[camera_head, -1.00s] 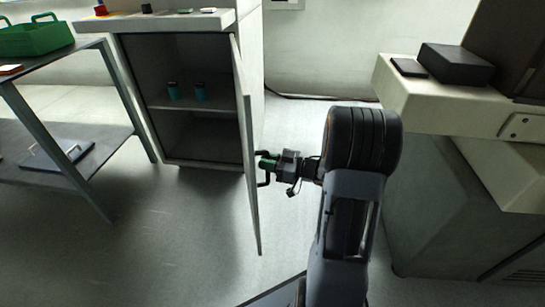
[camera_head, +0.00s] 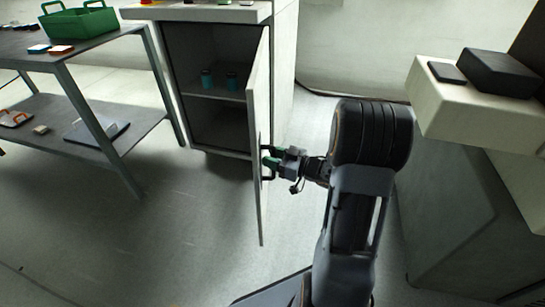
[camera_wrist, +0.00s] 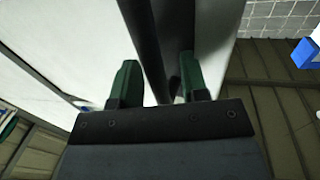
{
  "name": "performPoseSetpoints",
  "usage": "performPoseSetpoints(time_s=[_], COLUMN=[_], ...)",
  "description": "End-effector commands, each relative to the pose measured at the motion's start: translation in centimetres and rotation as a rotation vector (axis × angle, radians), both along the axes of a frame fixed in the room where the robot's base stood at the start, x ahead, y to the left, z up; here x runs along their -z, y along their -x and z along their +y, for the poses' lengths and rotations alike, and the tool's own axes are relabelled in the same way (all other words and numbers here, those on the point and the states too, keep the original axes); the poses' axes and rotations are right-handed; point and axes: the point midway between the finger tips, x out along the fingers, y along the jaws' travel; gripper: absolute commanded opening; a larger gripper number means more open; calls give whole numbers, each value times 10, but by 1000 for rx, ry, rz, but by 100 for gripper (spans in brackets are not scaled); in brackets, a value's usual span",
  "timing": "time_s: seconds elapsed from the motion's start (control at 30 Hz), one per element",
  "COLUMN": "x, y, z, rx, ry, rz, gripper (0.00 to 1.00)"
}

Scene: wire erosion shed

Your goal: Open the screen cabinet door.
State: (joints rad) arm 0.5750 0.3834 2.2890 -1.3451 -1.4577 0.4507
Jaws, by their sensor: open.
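The screen cabinet (camera_head: 290,75) stands at the back, and its door (camera_head: 258,130) is swung wide open toward me, seen nearly edge-on. Inside, two small blue-capped bottles stand on a shelf (camera_head: 218,93). My gripper (camera_head: 268,162) is at the outer face of the door, by the dark handle (camera_head: 267,175). In the wrist view, the dark handle bar (camera_wrist: 152,50) runs between my two green fingertips (camera_wrist: 155,82), which are apart. The right finger is close to the bar; I cannot tell whether it touches.
A grey table (camera_head: 75,55) with a green crate (camera_head: 80,22) stands at the left; its lower shelf holds several items. A pale machine (camera_head: 470,115) with black boxes on it stands at the right. Floor in front of the door is clear.

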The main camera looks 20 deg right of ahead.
Motion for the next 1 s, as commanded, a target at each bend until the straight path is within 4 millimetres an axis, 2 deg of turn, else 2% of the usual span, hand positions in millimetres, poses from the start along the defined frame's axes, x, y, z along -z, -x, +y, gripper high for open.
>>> performPoseSetpoints(time_s=[0.27, 0.7, 1.0], x=[-1, -2, -1], y=[7, 70, 96], z=[-8, -66, -90], rx=[4, 7, 2], ry=[0, -1, -1], rz=[1, 1, 1], gripper=[41, 41, 41])
